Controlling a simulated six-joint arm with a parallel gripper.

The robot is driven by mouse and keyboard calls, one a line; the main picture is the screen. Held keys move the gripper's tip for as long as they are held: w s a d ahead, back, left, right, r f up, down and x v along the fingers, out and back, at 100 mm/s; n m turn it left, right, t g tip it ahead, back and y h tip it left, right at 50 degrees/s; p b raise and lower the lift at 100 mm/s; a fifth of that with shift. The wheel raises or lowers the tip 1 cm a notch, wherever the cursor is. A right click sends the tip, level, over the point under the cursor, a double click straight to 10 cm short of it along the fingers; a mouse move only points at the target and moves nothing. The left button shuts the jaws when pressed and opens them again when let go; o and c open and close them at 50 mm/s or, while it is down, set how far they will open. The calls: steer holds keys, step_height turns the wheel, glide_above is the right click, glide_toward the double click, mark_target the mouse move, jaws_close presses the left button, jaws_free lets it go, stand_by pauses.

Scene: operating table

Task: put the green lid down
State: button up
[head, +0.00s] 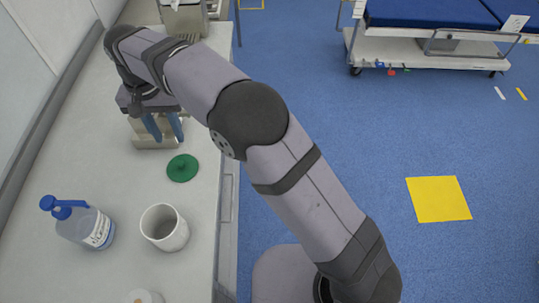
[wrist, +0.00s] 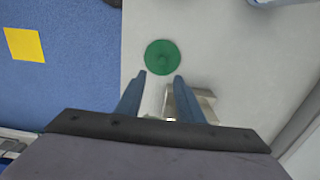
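A white mug (head: 164,228) and a blue-topped bottle (head: 83,224) stand on the near counter. A metal block-like object (head: 150,142) sits under and behind my fingers. The counter's right edge drops to the blue floor (head: 310,100). A wall runs along the left.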

steer(key=d+f, duration=0.2)
steer(key=d, duration=2.2)
steer(key=s+d+f, duration=0.2)
steer(key=s+d, duration=0.5)
steer(key=s+d+f, duration=0.3)
steer(key=s+d, duration=0.4)
steer(key=shift+d+f, duration=0.15)
steer(key=shift+d, duration=0.15)
steer(key=shift+s, duration=0.1)
